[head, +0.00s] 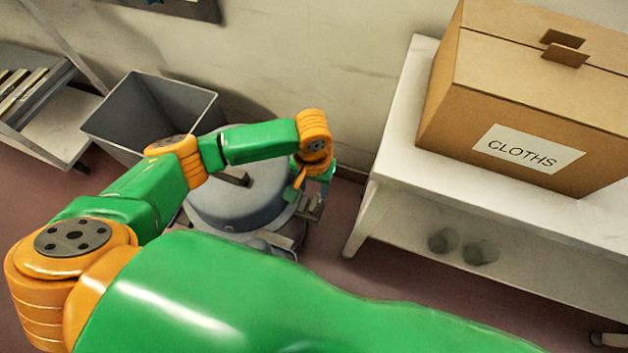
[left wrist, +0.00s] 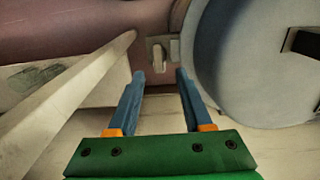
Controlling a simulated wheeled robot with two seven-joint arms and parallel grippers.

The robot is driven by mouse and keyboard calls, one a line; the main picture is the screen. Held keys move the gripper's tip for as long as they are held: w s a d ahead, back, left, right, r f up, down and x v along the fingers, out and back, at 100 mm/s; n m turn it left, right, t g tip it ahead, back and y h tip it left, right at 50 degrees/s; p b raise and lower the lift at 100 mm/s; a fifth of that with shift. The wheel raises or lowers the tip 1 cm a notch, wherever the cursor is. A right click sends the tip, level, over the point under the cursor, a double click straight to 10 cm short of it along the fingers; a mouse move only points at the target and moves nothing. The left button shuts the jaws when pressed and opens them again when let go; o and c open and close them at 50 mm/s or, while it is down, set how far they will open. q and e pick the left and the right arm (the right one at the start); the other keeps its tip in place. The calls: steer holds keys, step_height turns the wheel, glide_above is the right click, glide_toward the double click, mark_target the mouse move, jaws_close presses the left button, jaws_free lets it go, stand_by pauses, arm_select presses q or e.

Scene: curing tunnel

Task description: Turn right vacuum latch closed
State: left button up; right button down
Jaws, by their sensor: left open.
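The vacuum (head: 238,205) is a grey round drum with a dark handle on its lid, on the floor in the middle of the head view. Its curved side also shows in the left wrist view (left wrist: 235,75). A pale latch (head: 311,207) sits on the drum's right side; in the left wrist view the latch (left wrist: 157,52) lies just beyond the fingertips, between their lines. My left gripper (left wrist: 160,76) is open and empty, with blue fingers apart. In the head view my left gripper (head: 327,177) is partly hidden by its wrist, beside the drum. My right gripper is not in view.
A white table (head: 396,155) stands close on the right, bearing a cardboard box (head: 560,95) labelled CLOTHS. Two grey-green round items (head: 462,247) lie on its lower shelf. A grey bin (head: 150,105) stands behind the vacuum at left. A white shelf rack (head: 65,130) is far left.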

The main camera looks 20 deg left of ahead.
mark_target(313, 204)
arm_select(q)
steer(key=f, duration=0.2)
steer(key=f+b, duration=0.1)
steer(key=f, duration=0.1)
steer(key=f+b, duration=0.1)
steer(key=f, duration=0.1)
steer(key=shift+s+d+f, duration=0.1)
steer(key=shift+s+f, duration=0.1)
steer(key=shift+s, duration=0.15)
jaws_close()
